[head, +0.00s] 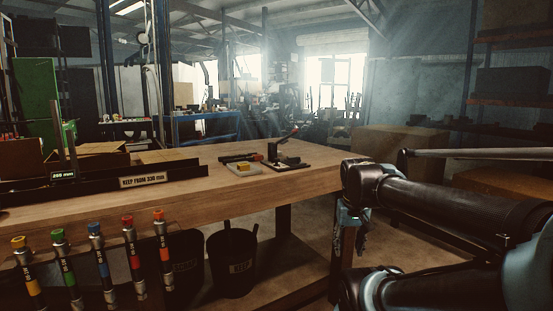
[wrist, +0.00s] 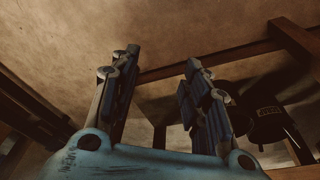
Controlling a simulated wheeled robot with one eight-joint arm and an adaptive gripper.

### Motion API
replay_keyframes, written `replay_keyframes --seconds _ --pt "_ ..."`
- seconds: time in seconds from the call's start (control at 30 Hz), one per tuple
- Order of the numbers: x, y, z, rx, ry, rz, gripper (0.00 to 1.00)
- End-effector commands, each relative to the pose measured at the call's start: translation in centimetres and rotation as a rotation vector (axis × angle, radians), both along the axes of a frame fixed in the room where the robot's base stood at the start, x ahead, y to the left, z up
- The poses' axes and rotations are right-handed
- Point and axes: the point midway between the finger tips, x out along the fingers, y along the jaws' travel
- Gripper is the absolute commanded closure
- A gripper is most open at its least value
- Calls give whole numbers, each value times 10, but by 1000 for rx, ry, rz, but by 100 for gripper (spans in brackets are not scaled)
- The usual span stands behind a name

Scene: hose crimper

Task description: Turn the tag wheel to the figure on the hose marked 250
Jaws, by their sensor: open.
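Several hoses with coloured caps hang along the front of the bench: yellow (head: 30,270), green (head: 66,265), blue (head: 101,265), red (head: 133,260) and orange-red (head: 163,255). Their small print is too small to read, so I cannot tell which is marked 250. A small device with a raised lever (head: 285,152) stands on a dark plate on the bench. A yellow block on a pale plate (head: 243,168) is left of it. I cannot pick out the tag wheel for certain. My gripper (wrist: 160,62) is open and empty, low beside the bench's right end.
The wooden bench (head: 225,195) carries a dark rail with a "KEEP FROM 330 mm" label (head: 143,180) and a "200 mm" label (head: 63,174). Cardboard boxes (head: 400,142) are behind. The bench's front right is clear.

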Motion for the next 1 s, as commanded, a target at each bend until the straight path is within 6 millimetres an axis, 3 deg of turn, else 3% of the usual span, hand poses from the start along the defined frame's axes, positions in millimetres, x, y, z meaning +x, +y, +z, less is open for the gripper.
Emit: replay_keyframes --seconds 0.03,0.2,0.5,0.8,1.0 --pt "16 5 22 -3 -5 -1 57" --pt "70 25 92 -16 -26 -38 57" --pt "165 82 200 -28 -74 -99 57" --pt "247 167 289 -22 -133 -158 57" --pt "282 220 328 -12 -167 -189 57"
